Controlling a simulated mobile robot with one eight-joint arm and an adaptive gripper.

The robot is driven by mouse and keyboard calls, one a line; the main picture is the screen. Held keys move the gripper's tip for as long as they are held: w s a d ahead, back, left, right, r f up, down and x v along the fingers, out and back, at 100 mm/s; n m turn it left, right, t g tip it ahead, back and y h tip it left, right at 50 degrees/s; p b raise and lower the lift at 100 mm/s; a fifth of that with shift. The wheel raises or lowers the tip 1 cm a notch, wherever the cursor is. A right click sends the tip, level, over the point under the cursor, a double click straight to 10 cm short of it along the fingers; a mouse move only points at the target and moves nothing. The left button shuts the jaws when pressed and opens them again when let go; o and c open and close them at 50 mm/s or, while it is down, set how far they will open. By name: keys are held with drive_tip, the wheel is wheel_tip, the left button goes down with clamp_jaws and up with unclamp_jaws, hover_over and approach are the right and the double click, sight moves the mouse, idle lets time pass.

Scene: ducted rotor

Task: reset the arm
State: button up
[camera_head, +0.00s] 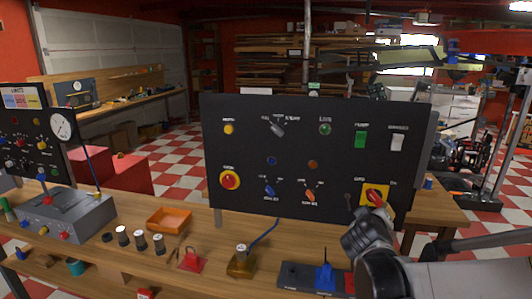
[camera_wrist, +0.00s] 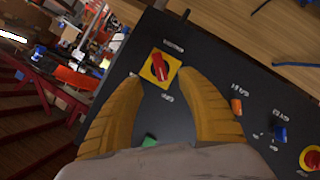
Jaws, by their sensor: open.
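My gripper (camera_head: 372,212) is at the lower right of the upright black control panel (camera_head: 300,180), just in front of a red rotary switch on a yellow plate (camera_head: 374,196). In the wrist view my gripper (camera_wrist: 176,88) has its two ribbed orange-brown fingers spread apart, with nothing between them. The red switch (camera_wrist: 160,66) lies just beyond the fingertips there. I cannot tell whether a finger touches the panel. My arm comes in from the lower right of the head view.
The wooden bench holds an orange tray (camera_head: 169,219), several dark cylinders, a red-based part (camera_head: 191,260) and a blue-handled switch (camera_head: 325,277). A grey box (camera_head: 68,214) and another panel stand at left. Checkered floor lies behind.

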drive_tip(key=s+a+f+g+y, duration=0.1)
drive_tip(key=s+a+y, duration=0.1)
drive_tip(key=s+a, duration=0.3)
drive_tip(key=s+a+f+m+g+y, duration=0.1)
drive_tip(key=s+a+f+g+y, duration=0.1)
drive_tip(key=s, duration=1)
drive_tip(key=s+a+f+m+g+y, duration=0.1)
drive_tip(key=s+a+y, duration=0.2)
drive_tip(key=s+a, duration=0.4)
drive_tip(key=shift+s+a+f+g+y, duration=0.25)
drive_tip(key=shift+s+a+g+y, duration=0.05)
drive_tip(key=shift+s, duration=0.6)
